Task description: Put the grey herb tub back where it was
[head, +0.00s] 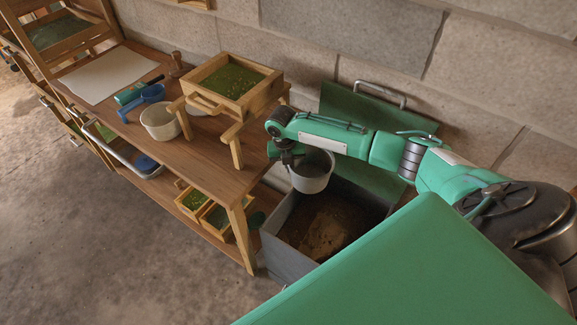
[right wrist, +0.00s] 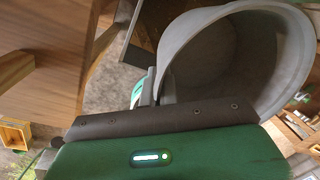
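The tub fills the upper right of the right wrist view (right wrist: 235,60), tilted in that picture. Its visible inside looks bare and grey, with no herbs showing. My left gripper is not in view.
The grey bin (head: 283,258) holds brown matter; its green lid (head: 345,103) leans on the wall. The bench (head: 205,155) carries a wooden sieve frame (head: 232,85) on a stand, a white bowl (head: 160,120), a blue scoop (head: 146,98) and a pale sheet (head: 107,74). Small herb boxes (head: 193,203) sit below.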

